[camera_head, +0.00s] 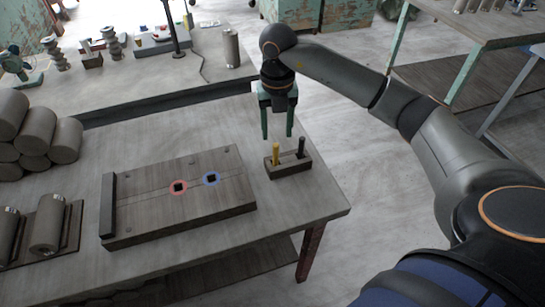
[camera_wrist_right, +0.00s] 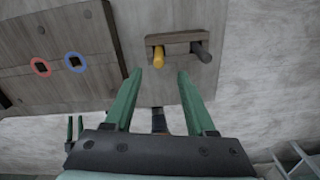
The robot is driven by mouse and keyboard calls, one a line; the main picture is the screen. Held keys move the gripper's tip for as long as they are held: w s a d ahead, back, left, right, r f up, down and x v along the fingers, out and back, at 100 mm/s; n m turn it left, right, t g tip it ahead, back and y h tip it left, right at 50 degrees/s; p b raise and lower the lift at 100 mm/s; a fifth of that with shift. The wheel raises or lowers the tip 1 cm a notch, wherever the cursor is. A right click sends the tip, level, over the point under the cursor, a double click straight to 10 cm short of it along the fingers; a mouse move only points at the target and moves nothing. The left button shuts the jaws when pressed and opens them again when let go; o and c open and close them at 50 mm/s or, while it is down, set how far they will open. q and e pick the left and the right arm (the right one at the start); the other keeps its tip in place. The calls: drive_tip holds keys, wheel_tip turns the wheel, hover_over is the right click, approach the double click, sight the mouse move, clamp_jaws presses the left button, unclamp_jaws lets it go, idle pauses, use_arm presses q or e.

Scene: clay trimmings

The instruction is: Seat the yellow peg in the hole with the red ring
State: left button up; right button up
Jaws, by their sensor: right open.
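The yellow peg (camera_head: 276,153) stands in the left slot of a small wooden rack (camera_head: 289,171). It shows in the right wrist view (camera_wrist_right: 159,57) too. The red ring (camera_head: 178,188) surrounds a dark square hole in the wooden board, with nothing in it; it also shows in the right wrist view (camera_wrist_right: 41,67). My right gripper (camera_head: 277,136) is open and empty, fingers pointing down, above the rack and apart from the peg. In the right wrist view its fingertips (camera_wrist_right: 160,73) lie below the pegs. Small green fingers (camera_wrist_right: 75,127) at lower left there look like my left gripper; their opening is unclear.
A black peg (camera_head: 301,147) stands beside the yellow one in the rack. A blue ring (camera_head: 211,178) marks another empty hole in the board (camera_head: 150,222). Clay rolls (camera_head: 30,130) lie at the table's left. Bare tabletop (camera_head: 310,205) lies around the rack.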

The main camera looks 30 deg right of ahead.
sight(276, 144)
wheel_tip(276, 144, down, 9)
drive_tip(key=shift+w+r+p, duration=0.1)
drive_tip(key=shift+r+p, duration=0.1)
drive_tip(key=shift+p, duration=0.1)
clamp_jaws()
idle(0.5)
